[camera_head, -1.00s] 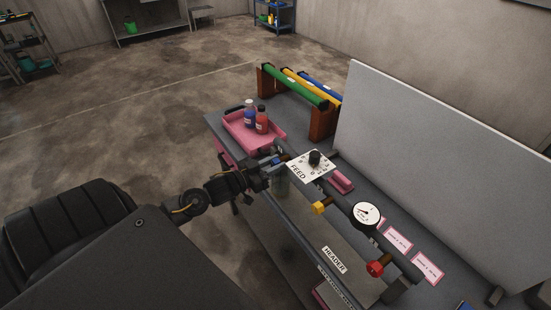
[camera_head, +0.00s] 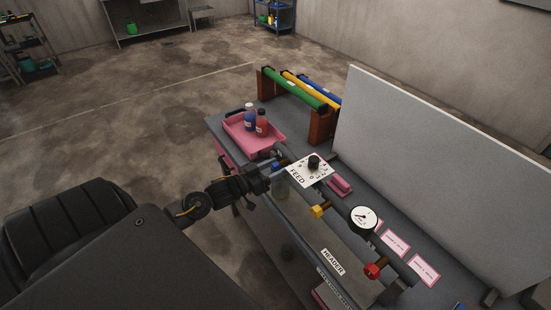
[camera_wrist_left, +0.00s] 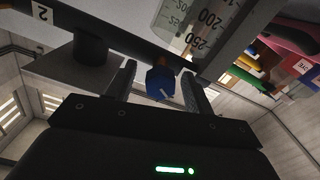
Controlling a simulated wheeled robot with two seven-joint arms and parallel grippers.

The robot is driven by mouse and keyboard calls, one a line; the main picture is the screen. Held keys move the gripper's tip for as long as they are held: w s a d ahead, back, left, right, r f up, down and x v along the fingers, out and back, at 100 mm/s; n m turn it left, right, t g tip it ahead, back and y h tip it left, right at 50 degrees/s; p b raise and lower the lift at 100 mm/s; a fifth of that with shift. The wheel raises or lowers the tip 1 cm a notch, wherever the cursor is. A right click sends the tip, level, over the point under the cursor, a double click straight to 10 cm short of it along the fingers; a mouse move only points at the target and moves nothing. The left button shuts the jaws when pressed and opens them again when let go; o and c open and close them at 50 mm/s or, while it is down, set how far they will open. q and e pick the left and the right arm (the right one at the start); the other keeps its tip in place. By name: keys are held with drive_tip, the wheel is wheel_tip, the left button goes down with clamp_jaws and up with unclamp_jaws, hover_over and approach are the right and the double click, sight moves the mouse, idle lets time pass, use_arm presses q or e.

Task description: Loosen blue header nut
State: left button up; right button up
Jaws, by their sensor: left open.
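In the head view a small patch of blue (camera_head: 279,163) shows at the header's far end, partly hidden by my gripper. My left gripper (camera_head: 272,172) is at that end of the header (camera_head: 310,238). In the left wrist view its open fingers (camera_wrist_left: 158,84) stand on either side of the nut. I cannot tell whether either finger touches it. A yellow nut (camera_head: 318,211) and a red nut (camera_head: 373,271) sit further along the header. My right gripper is not seen.
A white FEED dial plate (camera_head: 303,176) is close beside the gripper. A pressure gauge (camera_head: 362,219) stands on the bench. A pink tray (camera_head: 238,133) with bottles lies behind. A large grey panel (camera_head: 440,180) rises at the right.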

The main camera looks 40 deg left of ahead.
use_arm(q)
drive_tip(key=shift+s, duration=0.1)
drive_tip(key=shift+s+a+p, duration=0.15)
drive_tip(key=shift+s+p, duration=0.15)
drive_tip(key=p+v, duration=0.2)
drive_tip(key=v, duration=0.4)
drive_tip(key=shift+s, duration=0.15)
drive_tip(key=b+v, duration=0.3)
drive_tip(key=v, duration=0.7)
drive_tip(key=shift+s, duration=0.4)
